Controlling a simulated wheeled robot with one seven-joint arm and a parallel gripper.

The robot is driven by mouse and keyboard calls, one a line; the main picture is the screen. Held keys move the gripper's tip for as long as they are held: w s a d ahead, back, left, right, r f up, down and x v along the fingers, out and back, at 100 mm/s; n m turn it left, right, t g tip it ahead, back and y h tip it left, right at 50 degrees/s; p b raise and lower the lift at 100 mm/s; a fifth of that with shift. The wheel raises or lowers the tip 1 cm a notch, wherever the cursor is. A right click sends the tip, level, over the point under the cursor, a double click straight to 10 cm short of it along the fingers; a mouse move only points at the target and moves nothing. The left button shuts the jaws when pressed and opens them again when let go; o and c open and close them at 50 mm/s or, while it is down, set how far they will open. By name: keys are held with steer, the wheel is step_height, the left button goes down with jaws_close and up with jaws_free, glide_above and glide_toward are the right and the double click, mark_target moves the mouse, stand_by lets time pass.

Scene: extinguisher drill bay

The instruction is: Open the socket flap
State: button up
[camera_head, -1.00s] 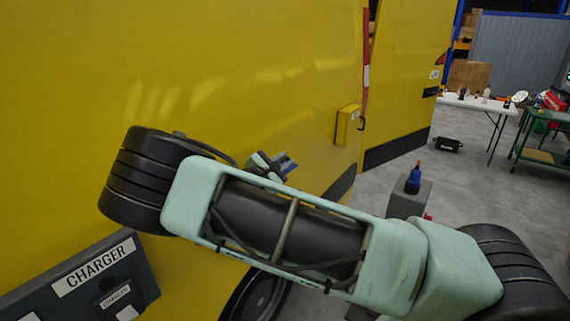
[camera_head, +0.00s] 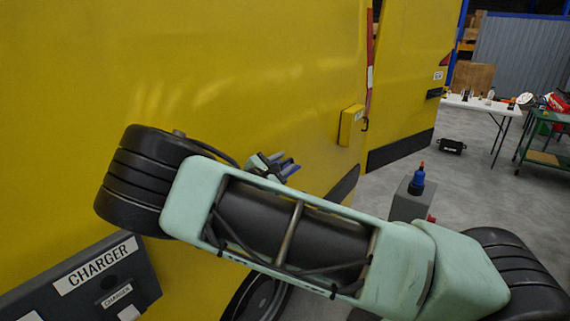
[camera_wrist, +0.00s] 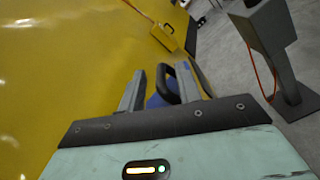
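My gripper (camera_head: 291,167) is beside the yellow vehicle side (camera_head: 250,70), beyond my forearm. In the wrist view my gripper (camera_wrist: 169,82) has its two grey fingers well apart. A blue piece (camera_wrist: 155,101) with a black loop (camera_wrist: 171,80) shows between and beyond them. It may be the socket and its flap; I cannot tell whether the fingers touch it or whether a flap is open. The head view does not show it clearly.
A yellow box (camera_head: 351,125) is on the vehicle side near a red-and-white strip (camera_head: 370,60). A blue plug-like piece (camera_head: 417,178) stands on a grey post (camera_head: 411,204). The charger panel (camera_head: 80,285) is at lower left. A white table (camera_head: 480,103) stands at back right.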

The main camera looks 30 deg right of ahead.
steer(key=b+v, duration=0.5)
steer(key=v, duration=1.1)
steer(key=shift+a, duration=0.1)
